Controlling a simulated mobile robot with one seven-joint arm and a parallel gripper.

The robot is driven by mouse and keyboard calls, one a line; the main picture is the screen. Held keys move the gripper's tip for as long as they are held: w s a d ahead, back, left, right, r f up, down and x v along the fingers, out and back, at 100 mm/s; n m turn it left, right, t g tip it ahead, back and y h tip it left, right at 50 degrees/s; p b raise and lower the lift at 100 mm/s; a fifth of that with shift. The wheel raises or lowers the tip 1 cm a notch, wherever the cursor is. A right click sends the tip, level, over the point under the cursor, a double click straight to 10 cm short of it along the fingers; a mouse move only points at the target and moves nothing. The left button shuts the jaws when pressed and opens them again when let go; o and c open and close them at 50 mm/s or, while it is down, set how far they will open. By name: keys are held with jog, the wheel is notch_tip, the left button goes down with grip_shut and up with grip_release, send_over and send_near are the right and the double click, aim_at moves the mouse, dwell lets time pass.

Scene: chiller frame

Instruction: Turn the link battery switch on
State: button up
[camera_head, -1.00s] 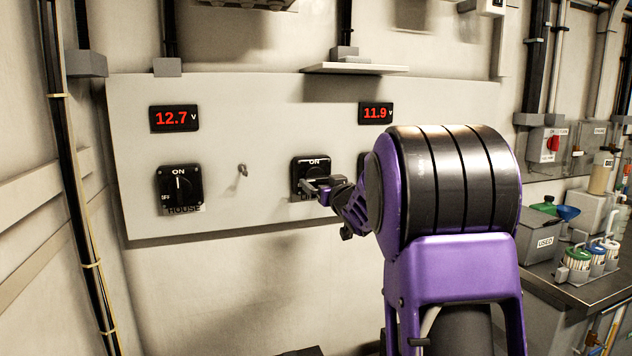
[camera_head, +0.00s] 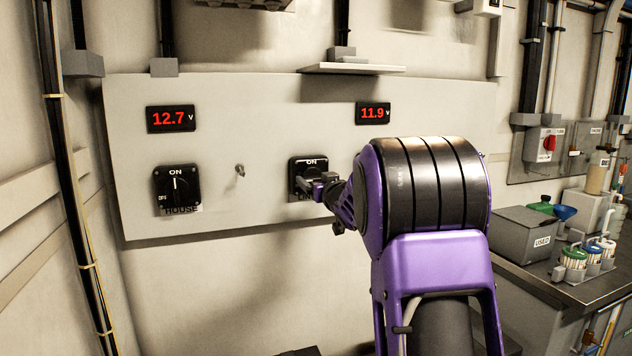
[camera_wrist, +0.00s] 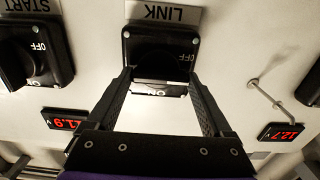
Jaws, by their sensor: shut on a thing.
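The link battery switch (camera_head: 309,163) is a black square plate on the pale panel, with ON at its top edge. In the wrist view, which is upside down, the switch (camera_wrist: 160,45) sits under a LINK label, with OFF at its right side. My gripper (camera_head: 311,187) is at the front of this switch. In the wrist view my gripper's fingers (camera_wrist: 162,78) stand either side of the switch's knob, closed on it. The knob is mostly hidden in shadow and by the fingers, so I cannot tell its angle.
The HOUSE switch (camera_head: 177,190) is at the left, its knob pointing to ON. The START switch (camera_wrist: 32,55) is beside the link switch, hidden behind my arm in the head view. Displays read 12.7 (camera_head: 170,118) and 11.9 (camera_head: 373,113).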

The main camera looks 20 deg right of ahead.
jog(key=shift+r+m+p, duration=0.1)
jog(key=shift+m+p, duration=0.3)
jog(key=shift+p, duration=0.05)
jog(key=shift+r+m+p, duration=0.1)
jog(key=shift+m+p, duration=0.8)
jog(key=shift+m, duration=0.1)
jog(key=m+p, duration=0.3)
jog(key=m, duration=0.2)
jog(key=shift+d, duration=0.15)
jog(key=m+p, duration=0.3)
jog(key=m, duration=0.2)
jog(key=shift+m, duration=0.4)
jog(key=m+p, duration=0.1)
jog(key=m, duration=0.3)
jog(key=shift+f+m+p, duration=0.2)
jog(key=shift+m+p, duration=0.1)
jog(key=o, duration=1.1)
jog(key=shift+o, duration=0.2)
